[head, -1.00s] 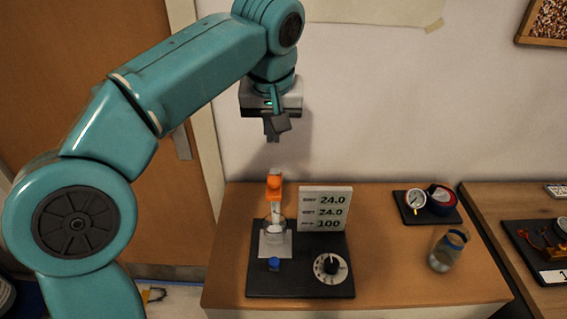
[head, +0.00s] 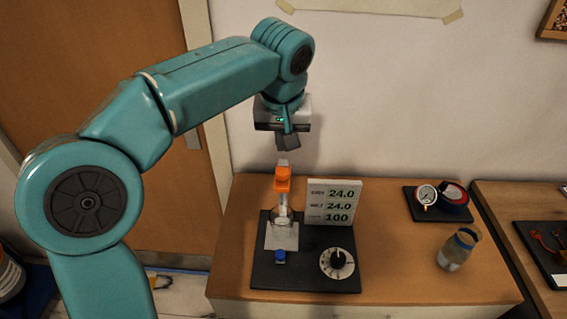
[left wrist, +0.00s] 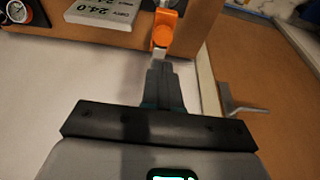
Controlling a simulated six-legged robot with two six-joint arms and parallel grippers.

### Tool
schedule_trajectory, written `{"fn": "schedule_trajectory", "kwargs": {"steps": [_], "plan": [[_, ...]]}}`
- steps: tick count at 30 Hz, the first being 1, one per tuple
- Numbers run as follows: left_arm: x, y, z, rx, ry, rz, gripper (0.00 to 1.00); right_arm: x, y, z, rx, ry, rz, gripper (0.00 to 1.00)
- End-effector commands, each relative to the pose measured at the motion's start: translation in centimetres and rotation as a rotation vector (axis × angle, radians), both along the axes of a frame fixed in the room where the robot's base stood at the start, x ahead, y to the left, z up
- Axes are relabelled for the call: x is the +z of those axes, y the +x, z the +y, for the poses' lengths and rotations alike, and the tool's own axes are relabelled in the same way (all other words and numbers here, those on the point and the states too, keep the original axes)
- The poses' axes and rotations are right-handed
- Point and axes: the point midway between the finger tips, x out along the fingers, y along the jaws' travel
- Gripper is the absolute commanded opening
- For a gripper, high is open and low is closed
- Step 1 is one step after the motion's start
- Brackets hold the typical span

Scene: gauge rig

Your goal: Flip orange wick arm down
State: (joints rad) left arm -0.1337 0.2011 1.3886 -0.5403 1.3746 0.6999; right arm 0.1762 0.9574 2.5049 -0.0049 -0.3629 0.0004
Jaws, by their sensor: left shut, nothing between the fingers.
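The orange wick arm (head: 282,180) stands upright at the top of a small clear stand on the black rig base (head: 262,268). It also shows in the left wrist view (left wrist: 163,35), just beyond my fingertips. My left gripper (head: 288,142) is shut and empty, pointing down a little above the orange arm. In the left wrist view its fingers (left wrist: 162,75) are together, close to a pale tip on the orange piece; I cannot tell whether they touch. My right gripper is in neither view.
A white readout panel (head: 331,203) stands right beside the wick stand. A dial (head: 337,262) and a blue knob (head: 280,256) are at the front of the base. A glass jar (head: 458,248) and a gauge (head: 427,194) are to the right. Bare wood lies between.

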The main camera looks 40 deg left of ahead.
Motion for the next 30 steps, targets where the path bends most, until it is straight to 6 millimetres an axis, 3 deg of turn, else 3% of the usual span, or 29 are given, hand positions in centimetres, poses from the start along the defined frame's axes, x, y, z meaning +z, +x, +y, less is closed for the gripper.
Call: {"fn": "schedule_trajectory", "kwargs": {"steps": [6,12,26,30], "plan": [[-4.3,0.9,0.6,0.000,0.000,0.004,0.00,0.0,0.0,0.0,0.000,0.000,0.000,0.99],[-6.6,1.0,0.7,0.000,0.001,0.002,0.00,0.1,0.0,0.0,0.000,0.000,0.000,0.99],[-7.2,1.0,0.6,0.000,0.000,0.000,0.00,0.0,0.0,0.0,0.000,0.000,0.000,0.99],[-8.4,1.0,0.6,-0.001,0.000,0.000,0.00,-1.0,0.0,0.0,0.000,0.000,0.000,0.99]]}}
